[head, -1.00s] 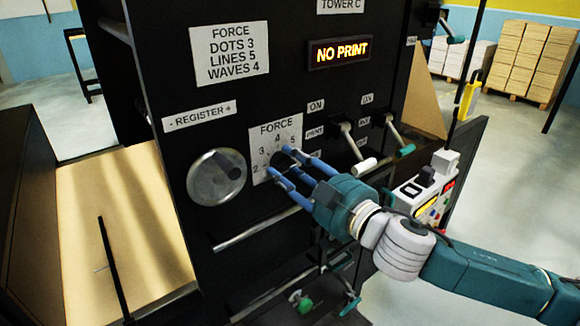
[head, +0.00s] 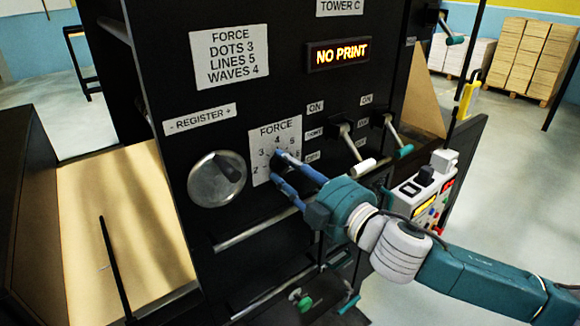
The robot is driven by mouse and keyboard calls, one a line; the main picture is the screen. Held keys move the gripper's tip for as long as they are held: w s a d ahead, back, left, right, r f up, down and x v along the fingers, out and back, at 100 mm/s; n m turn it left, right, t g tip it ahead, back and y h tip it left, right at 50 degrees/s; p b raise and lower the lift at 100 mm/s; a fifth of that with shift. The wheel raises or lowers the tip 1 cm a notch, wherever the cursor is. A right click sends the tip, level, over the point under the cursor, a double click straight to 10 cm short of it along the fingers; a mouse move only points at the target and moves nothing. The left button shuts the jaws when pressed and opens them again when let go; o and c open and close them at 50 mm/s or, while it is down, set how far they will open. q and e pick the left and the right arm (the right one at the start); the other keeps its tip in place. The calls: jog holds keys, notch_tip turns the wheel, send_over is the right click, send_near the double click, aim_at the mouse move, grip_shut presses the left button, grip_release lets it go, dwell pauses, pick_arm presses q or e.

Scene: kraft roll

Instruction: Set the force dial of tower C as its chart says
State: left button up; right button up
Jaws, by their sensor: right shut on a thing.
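Tower C is a black machine panel with its name plate (head: 340,7) at the top. The chart (head: 229,55) reads FORCE, DOTS 3, LINES 5, WAVES 4. The force dial (head: 282,168) is a dark knob on a white numbered plate (head: 261,142). My right gripper (head: 278,168) is at the dial, its blue fingers shut on the knob from either side. The fingers hide part of the knob and plate, so I cannot tell which number the dial points to. My left gripper is not in view.
A lit display (head: 338,53) reads NO PRINT. A round register handwheel (head: 216,178) is left of the dial. A white-tipped lever (head: 352,146) and a green-tipped lever (head: 394,138) are to the right. A metal bar (head: 255,230) runs below.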

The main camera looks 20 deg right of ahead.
jog(key=shift+a+r+n, duration=0.1)
jog(key=shift+r+n, duration=0.05)
jog(key=shift+n, duration=1.15)
jog(key=o, duration=1.1)
jog(key=shift+a, duration=0.15)
notch_tip(320, 180, up, 10)
jog(key=shift+f, duration=0.1)
